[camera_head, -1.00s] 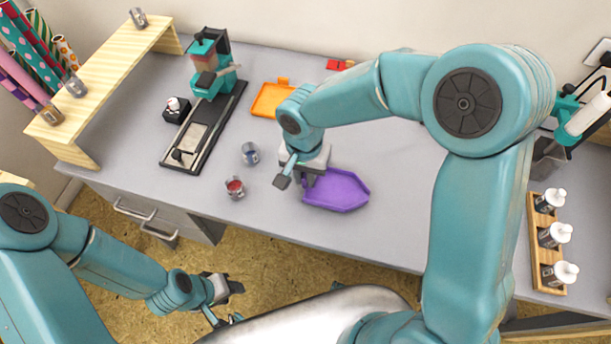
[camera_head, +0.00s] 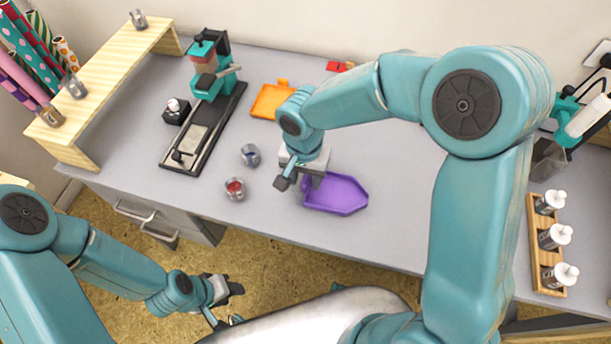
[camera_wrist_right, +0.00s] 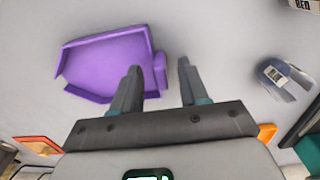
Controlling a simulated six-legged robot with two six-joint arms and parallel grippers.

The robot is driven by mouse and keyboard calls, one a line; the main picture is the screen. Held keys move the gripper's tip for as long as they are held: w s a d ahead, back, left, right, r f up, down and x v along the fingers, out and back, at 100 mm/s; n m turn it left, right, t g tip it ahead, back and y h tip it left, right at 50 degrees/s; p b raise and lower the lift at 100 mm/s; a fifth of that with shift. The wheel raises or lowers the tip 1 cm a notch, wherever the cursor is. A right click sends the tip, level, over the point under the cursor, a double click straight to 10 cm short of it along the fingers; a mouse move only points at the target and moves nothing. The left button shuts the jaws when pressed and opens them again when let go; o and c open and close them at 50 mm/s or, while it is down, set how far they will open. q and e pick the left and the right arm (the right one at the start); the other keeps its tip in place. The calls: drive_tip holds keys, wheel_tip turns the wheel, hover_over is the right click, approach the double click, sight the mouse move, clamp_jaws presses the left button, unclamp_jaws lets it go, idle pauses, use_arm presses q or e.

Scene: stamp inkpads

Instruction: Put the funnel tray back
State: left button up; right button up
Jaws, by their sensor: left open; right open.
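The purple funnel tray (camera_head: 338,195) lies flat on the grey table near its front edge. It also shows in the right wrist view (camera_wrist_right: 105,65), left of the fingers. My right gripper (camera_head: 296,183) is open at the tray's left end. My left gripper (camera_head: 228,302) is open and empty, low over the floor in front of the table.
Two small cups, one blue (camera_head: 250,155) and one red (camera_head: 235,189), stand left of my right gripper. An orange tray (camera_head: 269,101) lies behind it, near a stamping press (camera_head: 208,75). A wooden rack of bottles (camera_head: 547,250) stands at right.

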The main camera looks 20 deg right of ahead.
use_arm(q)
drive_tip(key=shift+r+p, duration=0.55)
drive_tip(key=shift+r, duration=0.05)
use_arm(e)
wheel_tip(320, 180, up, 11)
drive_tip(key=shift+r, duration=0.15)
use_arm(q)
drive_tip(key=shift+s, duration=0.15)
use_arm(e)
drive_tip(key=shift+s+a, duration=0.1)
drive_tip(key=shift+a, duration=0.05)
